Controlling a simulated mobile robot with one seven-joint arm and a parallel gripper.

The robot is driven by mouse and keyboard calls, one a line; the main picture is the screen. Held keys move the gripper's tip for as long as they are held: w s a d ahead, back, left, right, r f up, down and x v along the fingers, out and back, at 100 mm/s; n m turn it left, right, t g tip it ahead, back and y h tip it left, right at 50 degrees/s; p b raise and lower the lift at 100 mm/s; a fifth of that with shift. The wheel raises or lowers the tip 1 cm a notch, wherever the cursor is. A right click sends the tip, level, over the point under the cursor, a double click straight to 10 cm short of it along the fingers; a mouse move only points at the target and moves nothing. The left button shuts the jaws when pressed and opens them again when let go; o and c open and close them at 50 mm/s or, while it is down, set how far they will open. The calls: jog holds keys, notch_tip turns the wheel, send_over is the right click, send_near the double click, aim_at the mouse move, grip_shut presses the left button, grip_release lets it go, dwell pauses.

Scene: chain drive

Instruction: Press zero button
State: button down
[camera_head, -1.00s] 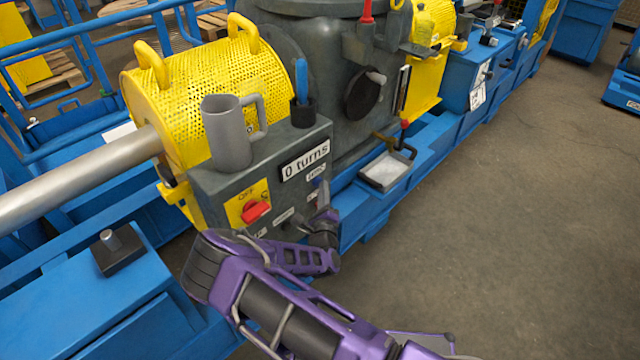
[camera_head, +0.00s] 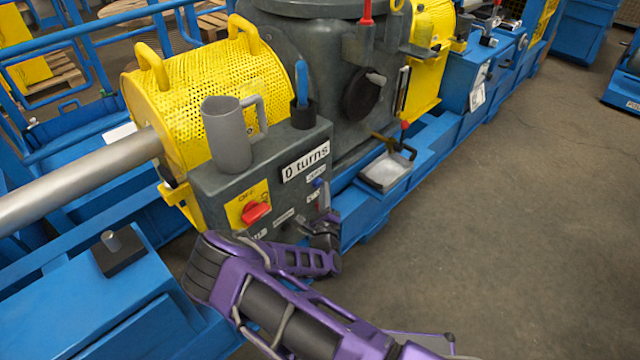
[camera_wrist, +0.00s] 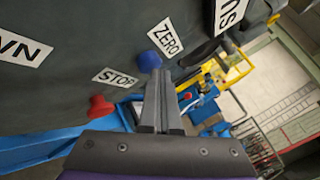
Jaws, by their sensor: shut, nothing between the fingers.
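The zero button is a round blue knob (camera_wrist: 148,61) on the grey control box, beside a white ZERO label (camera_wrist: 165,38) in the wrist view. It also shows as a small blue spot in the head view (camera_head: 317,183), below the "0 turns" display (camera_head: 305,163). My gripper (camera_wrist: 160,76) is shut and empty. Its fingertips appear right at the lower edge of the blue button in the wrist view; I cannot tell whether they touch it. In the head view my wrist hides part of the box's lower front.
A red STOP button (camera_wrist: 100,106) sits near the blue button. A red switch on a yellow plate (camera_head: 255,212) is on the box front. A grey mug (camera_head: 228,135) stands on top. Open floor (camera_head: 500,230) lies to the right.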

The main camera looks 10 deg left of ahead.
jog(key=shift+s+d+p, duration=0.3)
jog(key=shift+s+d, duration=0.1)
jog(key=shift+d, duration=0.1)
jog(key=shift+s+d+p, duration=0.7)
jog(key=shift+s+d, duration=0.1)
jog(key=shift+d, duration=0.2)
jog(key=shift+s+d+p, duration=0.65)
jog(key=shift+s+d, duration=0.1)
jog(key=shift+d, duration=0.25)
